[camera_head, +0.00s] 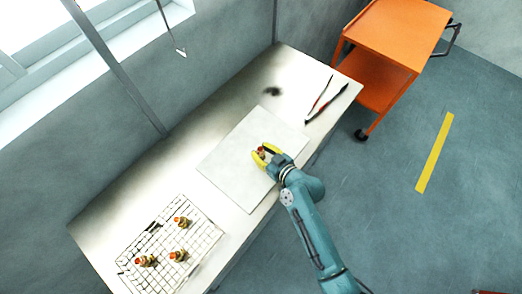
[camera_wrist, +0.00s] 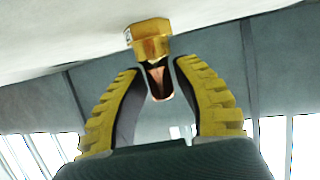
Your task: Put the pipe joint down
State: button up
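The pipe joint (camera_wrist: 150,42) has a brass hex body and a copper-coloured end that points toward my wrist. In the wrist view its hex end meets the pale surface at the top of the picture. In the head view the joint (camera_head: 261,152) is a small reddish piece on the white mat (camera_head: 234,178). My gripper (camera_wrist: 157,68) has its yellow ribbed fingers on either side of the copper end, with narrow gaps showing on both sides. The gripper also shows in the head view (camera_head: 265,153), low over the mat.
A wire mesh (camera_head: 205,238) at the table's lower left bears three similar joints (camera_head: 181,221). Two slim tools (camera_head: 327,104) lie near the table's right edge. An orange cart (camera_head: 400,35) stands beyond it. The tabletop (camera_head: 215,115) behind the mat is mostly bare.

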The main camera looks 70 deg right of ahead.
jog(key=shift+o, duration=0.4)
jog(key=shift+r, duration=0.15)
jog(key=shift+s+a+r, duration=0.1)
jog(key=shift+s, duration=0.05)
jog(key=v, duration=1.1)
jog(key=shift+s+a+b, duration=0.25)
jog(key=shift+b, duration=0.2)
jog(key=w+a+r+n+t+y, duration=0.2)
jog(key=w+r+n+t, duration=0.1)
jog(key=w+r, duration=0.7)
jog(key=w+a+r+n+t+y, duration=0.1)
jog(key=w+a+r+n+t, duration=0.15)
jog(key=w+r, duration=0.8)
jog(key=a+r+t+y, duration=0.2)
jog(key=a+r, duration=0.7)
jog(key=r, duration=0.4)
jog(key=w+a+r+n+t+y, duration=0.1)
jog(key=a+r+t+y, duration=0.1)
jog(key=a+r, duration=0.8)
notch_tip(320, 180, up, 3)
jog(key=shift+w+a+r+t, duration=0.1)
jog(key=shift+w+a+t, duration=0.15)
jog(key=shift+t, duration=0.5)
